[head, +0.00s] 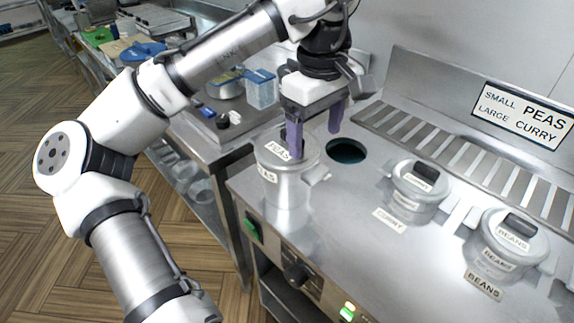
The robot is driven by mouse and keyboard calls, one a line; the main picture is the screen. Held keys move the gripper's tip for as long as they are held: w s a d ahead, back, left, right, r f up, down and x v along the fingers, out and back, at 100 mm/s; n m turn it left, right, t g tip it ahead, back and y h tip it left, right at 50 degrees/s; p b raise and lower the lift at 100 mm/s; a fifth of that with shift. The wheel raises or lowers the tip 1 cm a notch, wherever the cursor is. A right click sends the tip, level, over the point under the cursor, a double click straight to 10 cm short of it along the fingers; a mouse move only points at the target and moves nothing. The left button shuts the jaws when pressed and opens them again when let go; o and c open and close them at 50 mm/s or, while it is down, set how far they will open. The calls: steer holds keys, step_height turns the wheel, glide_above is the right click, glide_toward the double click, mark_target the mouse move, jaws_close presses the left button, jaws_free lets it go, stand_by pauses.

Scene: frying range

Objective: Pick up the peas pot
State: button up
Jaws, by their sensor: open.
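The peas pot (290,178) is a silver lidded pot labelled PEAS, upright on the steel range top at the left, in the head view. A PEAS label also lies on its lid. My gripper (315,146) is open, with two purple fingers pointing down at the pot. The left finger overlaps the lid in the picture and the right finger is beyond the pot's right side. I cannot tell whether either finger touches the pot. The fingers and wrist hide part of the lid.
A dark round opening (346,151) lies right of the pot. The curry pot (417,190) and the beans pot (513,240) stand further right. A sign (522,114) reads "small peas, large curry". A side counter (222,135) with a blue container (261,88) stands behind at left.

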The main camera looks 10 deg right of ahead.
mark_target(312, 162)
steer(key=shift+w+f+p, duration=0.2)
steer(key=shift+f+p, duration=0.2)
steer(key=shift+f, duration=1.55)
steer(key=shift+w+f+p, duration=0.15)
steer(key=shift+f+p, duration=0.2)
steer(key=shift+f, duration=1.6)
steer(key=shift+r, duration=0.1)
steer(key=c, duration=1.4)
